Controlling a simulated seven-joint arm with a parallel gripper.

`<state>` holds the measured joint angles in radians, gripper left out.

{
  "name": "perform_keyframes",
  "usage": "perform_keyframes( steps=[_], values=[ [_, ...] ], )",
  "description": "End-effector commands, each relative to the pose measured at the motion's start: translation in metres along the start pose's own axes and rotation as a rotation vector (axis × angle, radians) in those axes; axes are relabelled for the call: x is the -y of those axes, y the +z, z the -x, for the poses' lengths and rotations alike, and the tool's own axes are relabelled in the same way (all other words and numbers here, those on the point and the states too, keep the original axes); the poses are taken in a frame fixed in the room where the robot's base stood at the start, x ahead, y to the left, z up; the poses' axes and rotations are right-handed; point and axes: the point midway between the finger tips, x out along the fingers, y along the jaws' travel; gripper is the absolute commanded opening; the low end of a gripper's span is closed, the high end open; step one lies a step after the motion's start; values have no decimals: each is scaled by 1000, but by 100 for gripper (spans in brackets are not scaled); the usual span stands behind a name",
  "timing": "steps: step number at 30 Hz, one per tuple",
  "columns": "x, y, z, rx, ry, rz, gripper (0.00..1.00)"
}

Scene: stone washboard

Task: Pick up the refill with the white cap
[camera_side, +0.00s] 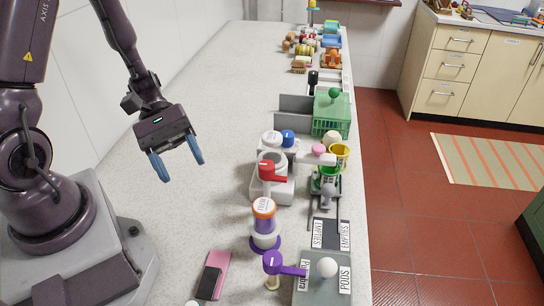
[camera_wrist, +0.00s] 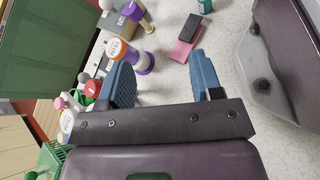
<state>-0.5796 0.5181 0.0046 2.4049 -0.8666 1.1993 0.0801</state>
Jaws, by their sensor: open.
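My gripper (camera_side: 178,162) is open and empty, with its two blue fingers pointing down above the counter, left of the row of items. The fingers also show in the wrist view (camera_wrist: 165,80), with bare counter between them. A white-topped container (camera_side: 271,139) stands beside a blue-topped one (camera_side: 288,138) in the middle of the row, to the right of my gripper. I cannot tell for certain which is the refill with the white cap.
A red-handled dispenser (camera_side: 267,172), a purple-handled one (camera_side: 274,262) and a green crate (camera_side: 331,112) line the right side. A pink-and-black block (camera_side: 214,275) lies in front. The counter (camera_side: 220,110) left of the row is clear.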

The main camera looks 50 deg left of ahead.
Motion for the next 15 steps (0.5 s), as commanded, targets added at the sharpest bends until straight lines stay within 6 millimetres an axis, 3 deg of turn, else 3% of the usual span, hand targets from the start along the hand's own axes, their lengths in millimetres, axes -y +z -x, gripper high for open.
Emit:
perform_keyframes(
  steps=[4, 9, 12, 15],
  values=[
    [-16, -29, -9, 195, 308, 269, 59],
    [-37, -76, -1, 327, 717, 510, 59],
    [-49, -96, 11, 338, 901, 556, 59],
    [-61, -103, 29, 324, 1024, 537, 59]
  ],
)
